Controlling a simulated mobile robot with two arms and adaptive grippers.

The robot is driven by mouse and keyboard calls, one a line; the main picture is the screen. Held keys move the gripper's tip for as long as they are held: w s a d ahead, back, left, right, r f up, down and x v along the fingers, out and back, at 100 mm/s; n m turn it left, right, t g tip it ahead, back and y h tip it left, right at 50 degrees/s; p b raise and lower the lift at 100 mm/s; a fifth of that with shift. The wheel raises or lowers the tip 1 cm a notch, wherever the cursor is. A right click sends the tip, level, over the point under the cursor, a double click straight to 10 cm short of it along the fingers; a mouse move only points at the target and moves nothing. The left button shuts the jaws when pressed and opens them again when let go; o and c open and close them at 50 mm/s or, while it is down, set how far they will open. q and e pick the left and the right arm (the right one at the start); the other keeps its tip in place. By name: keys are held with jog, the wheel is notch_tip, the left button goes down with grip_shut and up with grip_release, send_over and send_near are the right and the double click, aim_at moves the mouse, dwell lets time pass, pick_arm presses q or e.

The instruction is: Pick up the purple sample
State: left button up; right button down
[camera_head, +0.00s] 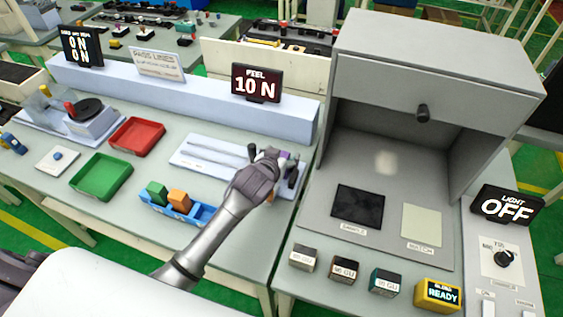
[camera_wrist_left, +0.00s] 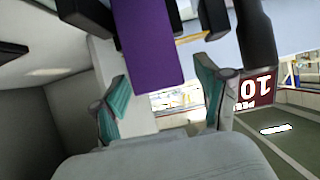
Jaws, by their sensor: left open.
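The purple sample (camera_wrist_left: 145,42) shows large in the left wrist view, reaching in from the top edge. Its free end lies in the gap between the fingers of my left gripper (camera_wrist_left: 162,92). The teal-padded fingers are open, with space on both sides of the sample. In the head view my left gripper (camera_head: 271,160) is over the right end of the pale peel rig (camera_head: 205,152). Only a small purple patch (camera_head: 286,155) shows beside it; the gripper hides the rest. My right gripper is in neither view.
A blue holder (camera_head: 202,216) with green and orange blocks stands in front of the rig. Red (camera_head: 137,135) and green (camera_head: 101,176) trays lie left. A "PEEL 10 N" display (camera_head: 256,83) stands behind. A grey booth (camera_head: 425,75) rises close on the right.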

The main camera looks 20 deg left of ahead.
pick_arm(q)
jog(key=shift+s, duration=0.1)
jog(key=shift+c, duration=1)
jog(key=c, duration=1)
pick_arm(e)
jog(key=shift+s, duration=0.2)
pick_arm(q)
jog(key=shift+r, duration=0.1)
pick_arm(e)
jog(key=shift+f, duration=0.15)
